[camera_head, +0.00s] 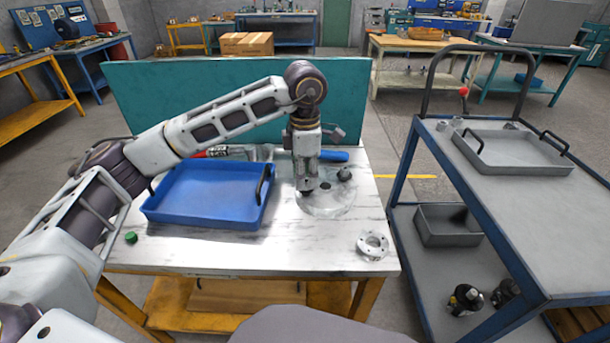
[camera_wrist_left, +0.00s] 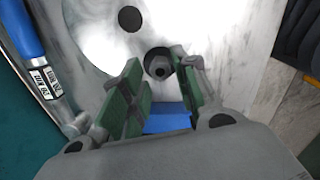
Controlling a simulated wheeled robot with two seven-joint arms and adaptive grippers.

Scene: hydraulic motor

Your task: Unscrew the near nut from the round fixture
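The round fixture (camera_head: 328,205) is a shiny pale disc on the white table, right of the blue tray. One dark nut (camera_head: 344,174) stands at its far right side, and a dark hole (camera_head: 325,185) shows near its middle. My left gripper (camera_head: 306,190) points down over the fixture's left side and hides what lies beneath it. In the left wrist view the fixture (camera_wrist_left: 95,30) shows with a dark hex nut (camera_wrist_left: 158,66). My left gripper (camera_wrist_left: 158,80) is open there, its green-padded fingers apart on either side of this nut. Contact is unclear. My right gripper is out of view.
The blue tray (camera_head: 170,222) is empty, with a green cap (camera_head: 130,237) near it. A metal flange (camera_head: 372,245) lies at the table's front right. A blue-handled tool (camera_head: 333,156) lies behind the fixture. A grey cart (camera_head: 520,190) stands to the right.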

